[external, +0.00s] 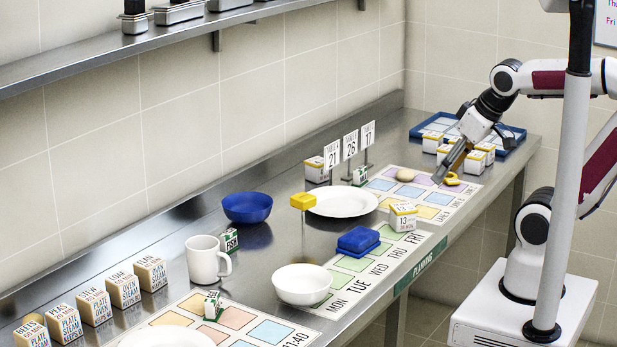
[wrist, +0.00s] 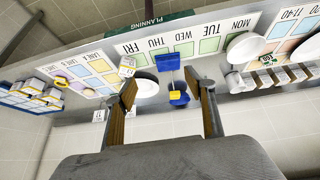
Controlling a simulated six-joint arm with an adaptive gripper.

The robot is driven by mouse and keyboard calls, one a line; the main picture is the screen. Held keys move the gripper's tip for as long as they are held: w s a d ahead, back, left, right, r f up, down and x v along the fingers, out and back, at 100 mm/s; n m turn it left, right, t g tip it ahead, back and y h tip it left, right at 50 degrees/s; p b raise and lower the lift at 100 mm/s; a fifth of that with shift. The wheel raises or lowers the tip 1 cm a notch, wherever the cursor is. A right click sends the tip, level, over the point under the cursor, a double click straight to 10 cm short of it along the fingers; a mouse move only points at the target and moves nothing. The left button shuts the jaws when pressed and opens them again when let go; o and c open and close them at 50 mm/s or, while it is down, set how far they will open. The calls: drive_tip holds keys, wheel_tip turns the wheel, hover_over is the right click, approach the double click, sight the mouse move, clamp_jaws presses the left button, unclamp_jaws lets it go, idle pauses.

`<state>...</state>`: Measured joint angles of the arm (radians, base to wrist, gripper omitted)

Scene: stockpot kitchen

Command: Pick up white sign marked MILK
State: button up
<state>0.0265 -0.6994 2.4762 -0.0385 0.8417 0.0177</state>
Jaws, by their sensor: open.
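I cannot read MILK on any sign. Small white-and-green tent signs stand on the counter: one reads FISH (external: 230,240), one is on the front-left mat (external: 212,305), and one is by the numbered stands (external: 360,175). The last two are too small to read. My gripper (external: 441,178) is above the far-right mat, near a yellow object (external: 453,179), pointing down and left. In the wrist view my gripper (wrist: 162,80) has its fingers wide apart with nothing held between them.
Numbered stands (external: 350,146), a white plate (external: 342,202), blue bowl (external: 247,208), mug (external: 205,260) and white bowl (external: 302,284) crowd the counter. A blue box (external: 358,241) is on the weekday mat. Several small boxes are around the blue tray (external: 433,125). A shelf (external: 150,40) overhangs the back.

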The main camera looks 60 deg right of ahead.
drive_tip(key=w+d+r+m+t+h, duration=0.1)
drive_tip(key=w+d+r+h, duration=0.1)
drive_tip(key=w+d, duration=0.5)
drive_tip(key=w+d+r+t+h, duration=0.1)
drive_tip(key=w+d, duration=0.4)
drive_tip(key=w, duration=0.5)
drive_tip(key=n+t+y, duration=0.2)
drive_tip(key=t, duration=0.3)
hover_over(363, 169)
drive_tip(key=s+a, duration=0.2)
drive_tip(key=s, duration=0.3)
wheel_tip(363, 169, down, 14)
drive_tip(key=shift+y, duration=0.9)
drive_tip(key=f, duration=0.2)
drive_tip(key=d+f, duration=0.1)
drive_tip(key=f, duration=0.1)
drive_tip(key=d+f, duration=0.1)
drive_tip(key=f, duration=0.1)
drive_tip(key=shift+s+d+f, duration=0.1)
drive_tip(key=shift+s+f, duration=0.15)
drive_tip(key=shift+f, duration=0.15)
drive_tip(key=shift+s+f+t+y, duration=0.15)
drive_tip(key=shift+f+t+y, duration=0.15)
drive_tip(key=shift+f, duration=0.15)
drive_tip(key=shift+x, duration=1.3)
